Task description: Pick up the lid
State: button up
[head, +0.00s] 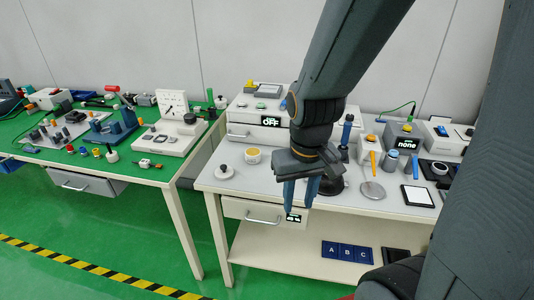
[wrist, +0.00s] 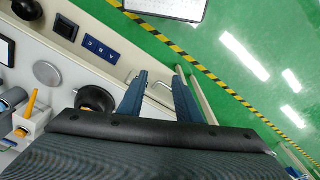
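The lid (head: 224,171) looks like a small white disc with a dark knob, lying flat near the left front of the white table (head: 209,184). A small round container (head: 252,156) with a yellowish top stands just right of it. My gripper (head: 300,196) is open and empty, pointing down near the table's front edge, to the right of the lid and apart from it. In the wrist view my gripper (wrist: 158,88) shows two blue fingers spread apart with nothing between them. I cannot make out the lid in the wrist view.
Right of my gripper stand a black round base (head: 331,186), a metal disc (head: 373,190) and a white-faced panel (head: 417,196). A box labelled OFF (head: 270,121) stands behind. A drawer handle (head: 263,217) is below the front edge. A green-topped table (head: 140,176) is at left.

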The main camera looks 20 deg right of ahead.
aim_at(225, 172)
jog(key=i, duration=0.4)
jog(key=u, duration=0.1)
jog(key=k, duration=0.45)
jog(key=u, duration=0.65)
jog(key=i, duration=0.6)
jog(key=z, duration=1.5)
